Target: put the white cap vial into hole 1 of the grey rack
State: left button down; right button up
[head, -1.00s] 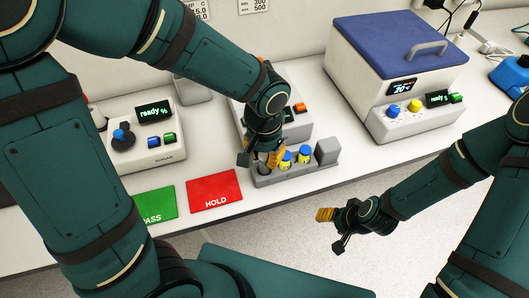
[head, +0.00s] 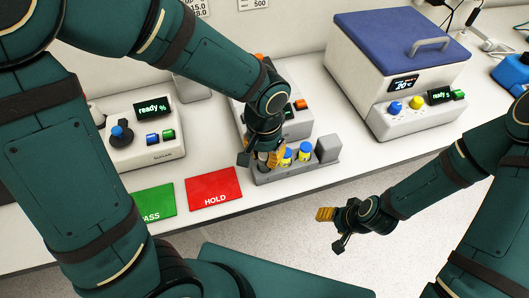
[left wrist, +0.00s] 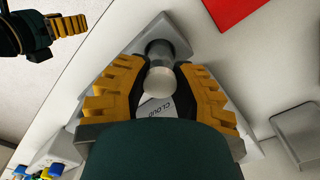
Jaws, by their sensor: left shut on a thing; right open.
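The white cap vial (left wrist: 160,82) is held between the two fingers of my left gripper (left wrist: 160,92), its round white cap facing the left wrist camera. In the head view, my left gripper (head: 264,158) is over the left end of the grey rack (head: 290,174). The rack's end also shows beyond the vial in the left wrist view (left wrist: 172,30). Fingers hide much of the vial, and I cannot tell how far it is in a hole. Two blue-capped yellow vials stand in the rack just right of the gripper. My right gripper (head: 336,228) is open and empty, away from the rack.
A red HOLD mat (head: 214,187) and a green PASS mat (head: 155,203) lie left of the rack. An instrument (head: 298,122) stands close behind it. A white box with a blue lid (head: 398,42) is at the back right. The counter right of the rack is clear.

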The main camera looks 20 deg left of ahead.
pick_arm(q)
jog(key=shift+f+b, duration=0.55)
jog(key=shift+f, duration=0.1)
jog(key=c, duration=0.7)
grip_release()
jog(key=shift+c, duration=0.2)
